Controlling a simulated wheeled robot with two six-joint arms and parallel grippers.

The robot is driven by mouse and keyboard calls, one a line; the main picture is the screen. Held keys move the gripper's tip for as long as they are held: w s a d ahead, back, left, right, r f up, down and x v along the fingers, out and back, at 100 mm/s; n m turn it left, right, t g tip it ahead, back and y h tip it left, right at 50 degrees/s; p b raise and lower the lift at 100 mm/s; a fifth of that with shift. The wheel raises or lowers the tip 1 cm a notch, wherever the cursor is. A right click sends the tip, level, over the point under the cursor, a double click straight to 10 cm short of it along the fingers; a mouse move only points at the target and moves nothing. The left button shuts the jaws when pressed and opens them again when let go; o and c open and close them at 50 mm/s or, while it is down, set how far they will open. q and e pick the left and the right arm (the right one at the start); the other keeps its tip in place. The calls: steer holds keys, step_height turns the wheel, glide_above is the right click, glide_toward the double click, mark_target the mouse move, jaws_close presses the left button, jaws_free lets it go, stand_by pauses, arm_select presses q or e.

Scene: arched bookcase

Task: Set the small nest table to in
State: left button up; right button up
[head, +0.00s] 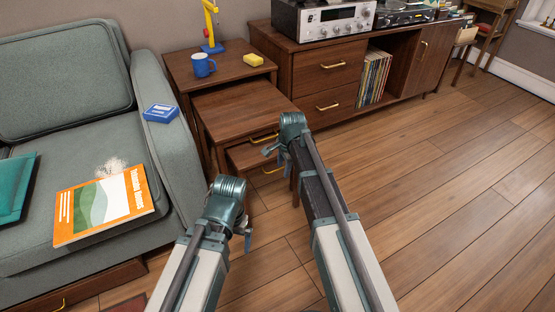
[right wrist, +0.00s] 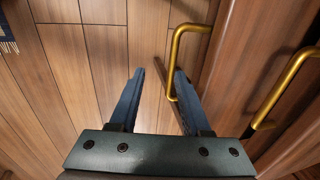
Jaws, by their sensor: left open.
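A nest of dark wooden tables stands beside the sofa. The small nest table (head: 247,157) is lowest, its front showing under the middle table (head: 236,107); both fronts carry brass handles. The small table's brass handle (head: 273,170) is below the other. My right gripper (head: 271,151) is in front of these handles. In the right wrist view its two fingers (right wrist: 160,82) are apart, with one end of a brass handle (right wrist: 173,70) close by the right finger; I cannot tell whether they touch. My left gripper (head: 247,232) is open and empty, lower left, above the floor.
The large table (head: 225,63) holds a blue mug (head: 203,65), a yellow sponge (head: 253,59) and a yellow lamp-like object (head: 211,25). The sofa (head: 172,148) is at left, a sideboard (head: 322,80) behind. Wooden floor at right is clear.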

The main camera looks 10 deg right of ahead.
steer(key=s+d, duration=0.2)
steer(key=s, duration=0.4)
steer(key=s+d, duration=0.3)
steer(key=s, duration=0.4)
steer(key=s+r+n+p, duration=0.1)
steer(key=s+r+p, duration=0.2)
steer(key=r+p, duration=1.3)
steer(key=shift+d+r+n+p, duration=0.2)
steer(key=shift+r+n+p, duration=0.05)
steer(key=shift+n+p, duration=0.05)
steer(key=shift+s, duration=0.1)
